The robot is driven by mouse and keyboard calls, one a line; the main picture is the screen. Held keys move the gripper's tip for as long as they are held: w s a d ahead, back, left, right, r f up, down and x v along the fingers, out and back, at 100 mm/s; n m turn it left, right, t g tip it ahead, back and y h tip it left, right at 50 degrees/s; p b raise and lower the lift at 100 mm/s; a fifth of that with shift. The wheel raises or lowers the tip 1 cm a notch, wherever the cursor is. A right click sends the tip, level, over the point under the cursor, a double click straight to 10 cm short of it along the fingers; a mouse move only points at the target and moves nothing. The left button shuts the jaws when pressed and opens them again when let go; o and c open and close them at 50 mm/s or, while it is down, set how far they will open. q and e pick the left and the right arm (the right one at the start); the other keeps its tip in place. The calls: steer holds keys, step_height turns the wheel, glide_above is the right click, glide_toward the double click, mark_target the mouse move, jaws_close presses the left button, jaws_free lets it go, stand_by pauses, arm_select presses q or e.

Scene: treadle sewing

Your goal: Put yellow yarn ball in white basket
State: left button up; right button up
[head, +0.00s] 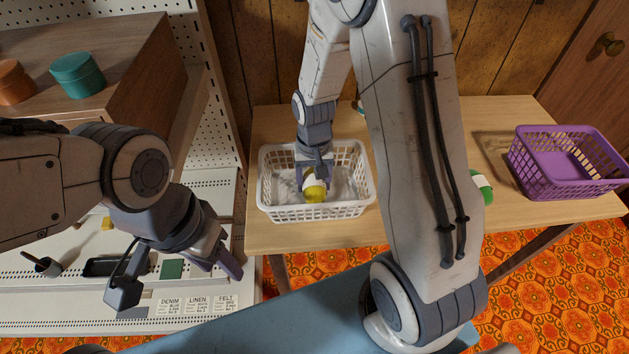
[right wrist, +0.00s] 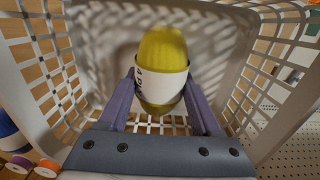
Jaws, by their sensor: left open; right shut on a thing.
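The yellow yarn ball (head: 314,192) with a white label band is inside the white basket (head: 272,209) on the wooden table. My right gripper (head: 315,180) reaches down into the basket and is shut on the ball. In the right wrist view the yarn ball (right wrist: 163,72) sits between the two fingers, with basket walls (right wrist: 50,75) around it. I cannot tell whether the ball touches the basket floor. My left gripper (head: 180,282) is open and empty, over the white pegboard surface at the left.
A purple basket (head: 565,183) stands at the table's right end. A green ball (head: 482,187) is partly hidden behind my right arm. Teal (head: 78,75) and orange (head: 14,83) tins sit on a wooden box.

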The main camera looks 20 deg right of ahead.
mark_target(314, 177)
steer(key=shift+f, duration=0.15)
steer(key=o, duration=1.3)
steer(key=shift+r, duration=0.3)
step_height(314, 177, up, 11)
steer(key=shift+r+p, duration=0.15)
steer(key=shift+p, duration=0.7)
steer(key=s+a+r+n, duration=0.1)
steer(key=s+a+n, duration=0.2)
steer(key=s, duration=0.3)
steer(key=s+a+r+n, duration=0.2)
steer(key=s+a+n, duration=0.2)
steer(key=s, duration=0.3)
steer(key=s+a+r+n+y, duration=0.1)
steer(key=s+a+r+n, duration=0.1)
steer(key=s+a, duration=0.3)
steer(key=shift+s+a+r+n, duration=0.15)
steer(key=shift+s+a+n, duration=0.05)
steer(key=shift+s+n, duration=0.25)
steer(key=shift+s+a+r+n, duration=0.1)
steer(key=shift+s+a+n, duration=0.1)
steer(key=shift+s+n, duration=0.25)
